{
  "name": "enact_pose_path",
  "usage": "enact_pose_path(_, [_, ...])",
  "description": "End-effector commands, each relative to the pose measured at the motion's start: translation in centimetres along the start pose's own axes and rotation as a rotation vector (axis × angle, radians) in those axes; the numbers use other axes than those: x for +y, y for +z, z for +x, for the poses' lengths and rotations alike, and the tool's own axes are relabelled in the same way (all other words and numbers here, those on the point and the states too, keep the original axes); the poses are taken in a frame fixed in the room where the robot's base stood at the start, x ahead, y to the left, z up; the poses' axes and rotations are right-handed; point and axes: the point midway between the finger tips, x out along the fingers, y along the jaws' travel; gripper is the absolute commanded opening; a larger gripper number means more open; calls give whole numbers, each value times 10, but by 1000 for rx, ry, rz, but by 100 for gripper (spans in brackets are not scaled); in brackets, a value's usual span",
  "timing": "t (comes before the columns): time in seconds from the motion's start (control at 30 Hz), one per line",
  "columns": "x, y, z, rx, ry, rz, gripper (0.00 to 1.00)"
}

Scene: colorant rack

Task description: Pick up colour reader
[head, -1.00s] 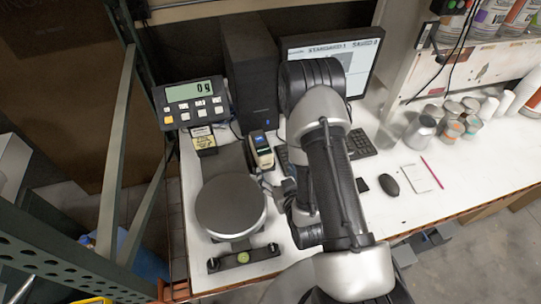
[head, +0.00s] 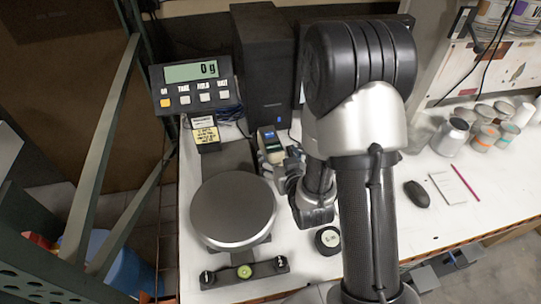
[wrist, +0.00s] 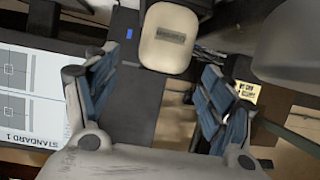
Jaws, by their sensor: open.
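The colour reader (head: 269,140) stands upright on the white desk, in front of the black computer tower. In the wrist view its pale, rounded body (wrist: 170,38) with a dark label shows ahead of and between my fingers. My gripper (wrist: 158,62) is open, with blue pads on both sides and visible gaps to the reader. In the head view my gripper (head: 272,160) is low beside the reader, partly hidden by my wrist. The reader's lower part is hard to make out.
A round scale (head: 233,211) stands left of the reader, with its display (head: 192,82) behind it. The black tower (head: 264,65) is close behind the reader. A small black puck (head: 328,240), a mouse (head: 417,194) and several cans (head: 484,137) lie to the right.

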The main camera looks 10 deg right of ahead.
Motion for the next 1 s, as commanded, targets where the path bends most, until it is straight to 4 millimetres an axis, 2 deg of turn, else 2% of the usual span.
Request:
enact_pose_path(0.03, [0,3,12,7,-1,-1,75])
enact_pose_path(0.1, [0,3,21,6,-1,0,75])
enact_pose_path(0.47, [-1,-3,54,3,-1,0,75])
enact_pose_path(0.7, [-3,-5,89,2,0,0,75])
enact_pose_path(0.8, [-3,-5,96,1,0,0,75])
enact_pose_path(1.0, [-3,-6,96,1,0,0,75])
